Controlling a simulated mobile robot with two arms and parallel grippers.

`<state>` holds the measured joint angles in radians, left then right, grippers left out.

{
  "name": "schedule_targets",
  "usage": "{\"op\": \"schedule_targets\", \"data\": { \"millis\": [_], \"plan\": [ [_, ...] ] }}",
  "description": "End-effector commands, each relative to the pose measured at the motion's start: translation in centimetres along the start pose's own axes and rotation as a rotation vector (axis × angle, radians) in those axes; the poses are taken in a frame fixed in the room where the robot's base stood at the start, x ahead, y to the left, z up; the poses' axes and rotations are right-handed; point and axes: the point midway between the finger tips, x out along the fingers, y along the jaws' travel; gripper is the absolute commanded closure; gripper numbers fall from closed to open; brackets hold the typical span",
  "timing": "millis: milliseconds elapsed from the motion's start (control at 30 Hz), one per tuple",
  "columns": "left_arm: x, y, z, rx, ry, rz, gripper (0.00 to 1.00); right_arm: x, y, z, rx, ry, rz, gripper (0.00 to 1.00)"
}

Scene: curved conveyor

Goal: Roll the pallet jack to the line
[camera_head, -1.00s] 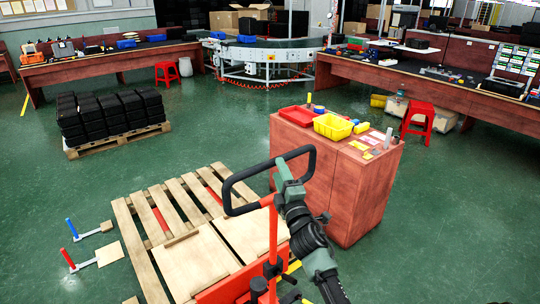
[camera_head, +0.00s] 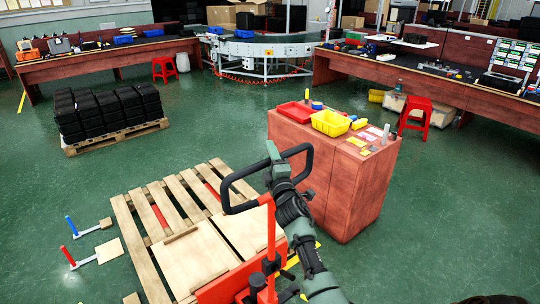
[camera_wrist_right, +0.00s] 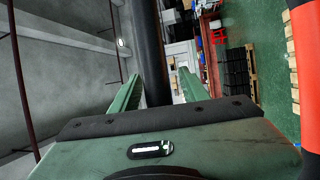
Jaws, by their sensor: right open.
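The red pallet jack (camera_head: 271,240) has a black loop handle (camera_head: 229,193) and stands at the near end of a wooden pallet (camera_head: 125,228). Its red forks show between the slats, and light wooden boards (camera_head: 194,254) lie on top. The left gripper is not in view.
A red-brown cabinet (camera_head: 352,195) with trays stands close to the right of the jack. A pallet of black crates (camera_head: 108,112) stands farther back, before the curved conveyor (camera_head: 262,50). Green floor between is free.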

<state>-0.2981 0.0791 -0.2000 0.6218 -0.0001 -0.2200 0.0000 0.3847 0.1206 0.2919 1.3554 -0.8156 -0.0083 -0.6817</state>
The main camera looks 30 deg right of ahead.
Motion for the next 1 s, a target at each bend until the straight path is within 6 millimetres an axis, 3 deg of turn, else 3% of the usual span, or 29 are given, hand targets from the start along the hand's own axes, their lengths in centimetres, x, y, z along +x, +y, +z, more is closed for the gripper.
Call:
{"op": "schedule_targets", "data": {
  "millis": [33, 167, 200, 1000],
  "plan": [
    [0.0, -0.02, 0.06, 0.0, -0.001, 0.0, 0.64, -0.02, 0.0, 0.0, 0.0, 0.0, 0.0, 0.61],
    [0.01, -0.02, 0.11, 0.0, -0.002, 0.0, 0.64, -0.03, 0.0, 0.0, 0.0, 0.0, 0.0, 0.97],
    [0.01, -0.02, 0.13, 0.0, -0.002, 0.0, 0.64, -0.03, -0.01, 0.0, 0.0, 0.0, 0.0, 1.0],
    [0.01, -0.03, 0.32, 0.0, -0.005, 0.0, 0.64, -0.08, -0.12, 0.0, 0.0, 0.0, -0.002, 1.0]
  ]
}}
